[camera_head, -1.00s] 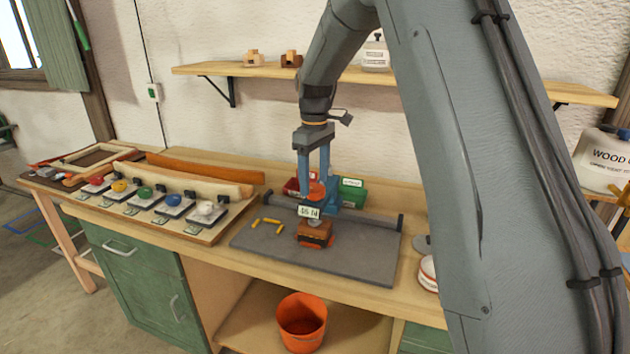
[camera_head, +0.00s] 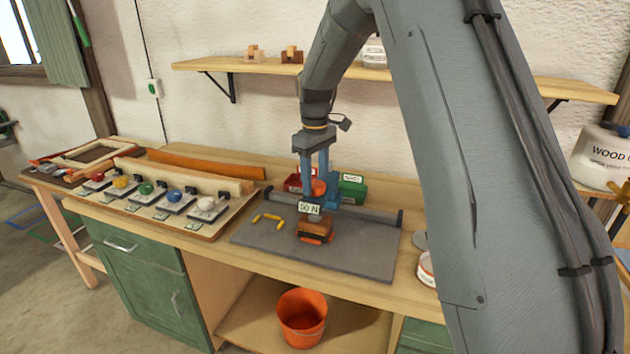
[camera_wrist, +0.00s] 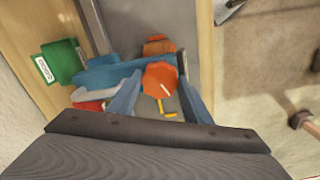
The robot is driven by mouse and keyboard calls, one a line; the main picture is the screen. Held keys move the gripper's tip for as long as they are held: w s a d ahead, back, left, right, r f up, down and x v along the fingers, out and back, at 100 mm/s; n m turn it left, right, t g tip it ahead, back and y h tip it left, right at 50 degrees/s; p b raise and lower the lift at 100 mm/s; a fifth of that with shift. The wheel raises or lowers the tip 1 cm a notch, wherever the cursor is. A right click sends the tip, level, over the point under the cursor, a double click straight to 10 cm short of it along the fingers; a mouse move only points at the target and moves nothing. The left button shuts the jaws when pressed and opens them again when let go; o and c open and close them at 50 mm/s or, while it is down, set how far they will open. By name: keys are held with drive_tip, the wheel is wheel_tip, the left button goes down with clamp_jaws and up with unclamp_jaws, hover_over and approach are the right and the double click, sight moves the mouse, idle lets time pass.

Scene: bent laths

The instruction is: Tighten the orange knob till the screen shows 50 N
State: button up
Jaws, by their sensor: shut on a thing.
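The orange knob (camera_head: 318,187) sits on top of a blue clamp (camera_head: 330,196) over the grey plate. In the wrist view the knob (camera_wrist: 160,76) shows as an orange disc with a pale mark. My gripper (camera_head: 317,182) points down and is shut on the knob, with one blue finger on each side of it. The small screen (camera_head: 309,208) on the front of the clamp reads 50 N. Below it a brown block with orange parts (camera_head: 315,230) stands on the grey plate (camera_head: 270,240). The screen is not readable in the wrist view.
Yellow pieces (camera_head: 268,218) lie on the plate left of the clamp. A green box (camera_head: 351,188) and a red box (camera_head: 293,183) stand behind. A board with several coloured knobs (camera_head: 160,205) is at left. An orange bucket (camera_head: 302,318) is below.

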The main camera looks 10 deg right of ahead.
sight(315, 184)
drive_tip(key=o, duration=1.1)
drive_tip(key=shift+c, duration=0.2)
drive_tip(key=shift+r, duration=0.1)
wheel_tip(315, 184, up, 8)
drive_tip(key=b, duration=0.2)
drive_tip(key=shift+b, duration=0.3)
drive_tip(key=s+f+m, duration=0.2)
drive_tip(key=s+f, duration=0.3)
drive_tip(key=s, duration=0.5)
drive_tip(key=s+f+m+t+b, duration=0.1)
drive_tip(key=s+f+m, duration=0.2)
drive_tip(key=s, duration=0.6)
drive_tip(key=s+f+m, duration=0.2)
drive_tip(key=s+f, duration=0.5)
drive_tip(key=s, duration=0.3)
drive_tip(key=shift+s+d+f, duration=0.25)
drive_tip(key=shift+s+f, duration=0.05)
